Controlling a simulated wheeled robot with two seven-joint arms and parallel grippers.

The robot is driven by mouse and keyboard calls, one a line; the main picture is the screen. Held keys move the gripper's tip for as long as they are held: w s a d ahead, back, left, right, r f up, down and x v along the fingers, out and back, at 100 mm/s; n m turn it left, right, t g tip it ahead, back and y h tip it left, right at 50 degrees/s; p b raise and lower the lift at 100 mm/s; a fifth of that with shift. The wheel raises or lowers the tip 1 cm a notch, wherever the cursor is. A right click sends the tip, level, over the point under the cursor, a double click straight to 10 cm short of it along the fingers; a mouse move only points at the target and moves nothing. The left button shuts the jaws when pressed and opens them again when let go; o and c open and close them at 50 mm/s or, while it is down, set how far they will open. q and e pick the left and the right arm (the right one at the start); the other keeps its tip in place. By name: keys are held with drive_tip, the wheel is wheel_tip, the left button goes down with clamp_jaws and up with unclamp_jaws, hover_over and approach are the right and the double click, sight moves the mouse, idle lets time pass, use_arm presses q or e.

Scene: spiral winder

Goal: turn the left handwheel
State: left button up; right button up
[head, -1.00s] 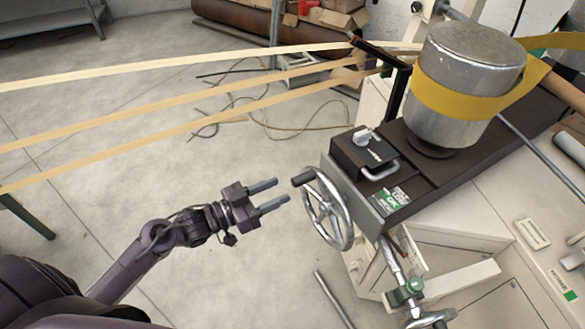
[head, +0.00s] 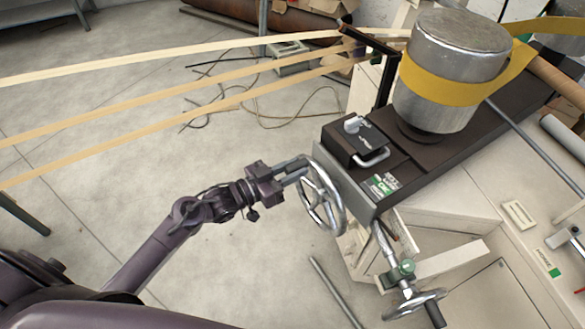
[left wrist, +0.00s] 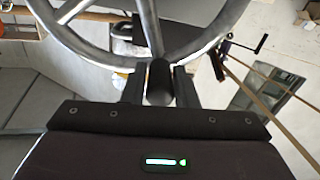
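The left handwheel (head: 326,205) is a chrome spoked wheel on the near left end of the dark machine housing. Its rim and spokes fill the upper part of the left wrist view (left wrist: 98,58). Its dark cylindrical handle (left wrist: 159,82) stands between the two fingers of my left gripper (left wrist: 158,88). The fingers lie along both sides of the handle, with what look like narrow gaps, so the gripper appears open around it. In the head view my left gripper (head: 292,172) reaches the upper left of the wheel, and the fingers partly hide the handle. My right gripper is not in view.
A second handwheel (head: 414,304) sits lower right on a slanted shaft. A metal roller (head: 455,50) with a yellow band stands on the dark housing (head: 445,150). Pale strips (head: 150,105) stretch across the upper left.

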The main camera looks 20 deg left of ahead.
sight(317, 173)
use_arm(q)
clamp_jaws()
drive_tip(key=shift+s+d+r+m, duration=0.2)
drive_tip(key=shift+s+d+m, duration=0.1)
drive_tip(key=shift+m, duration=0.1)
drive_tip(key=s+d+m, duration=0.2)
drive_tip(key=m, duration=0.1)
drive_tip(key=shift+d+r, duration=0.1)
drive_tip(key=shift+r, duration=0.15)
drive_tip(key=shift+s+d+m, duration=0.15)
drive_tip(key=shift+d+m, duration=0.1)
drive_tip(key=shift+m, duration=0.25)
drive_tip(key=shift+o, duration=2.3)
unclamp_jaws()
